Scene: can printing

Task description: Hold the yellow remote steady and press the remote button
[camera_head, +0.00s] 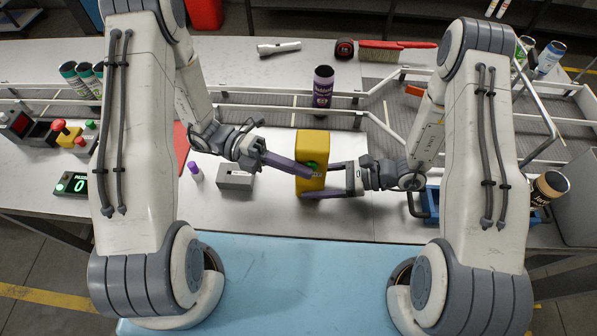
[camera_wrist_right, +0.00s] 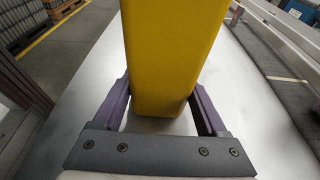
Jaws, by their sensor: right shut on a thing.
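The yellow remote (camera_head: 311,152) is upright over the middle of the white table, with a green button (camera_head: 312,166) on its face. My right gripper (camera_head: 322,179) is shut on the lower part of the remote. In the right wrist view the yellow body (camera_wrist_right: 168,60) stands between its two purple-grey fingers. My left gripper (camera_head: 305,172) reaches in from the left, its fingertips at the remote's face beside the button. I cannot tell whether it touches the button. Its fingers look closed together.
A grey block (camera_head: 235,178) and a small purple-capped bottle (camera_head: 195,172) are at left. A counter display (camera_head: 72,184) reads 0. A blue tray (camera_head: 432,204) and dark can (camera_head: 549,187) are at right. The front table area is clear.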

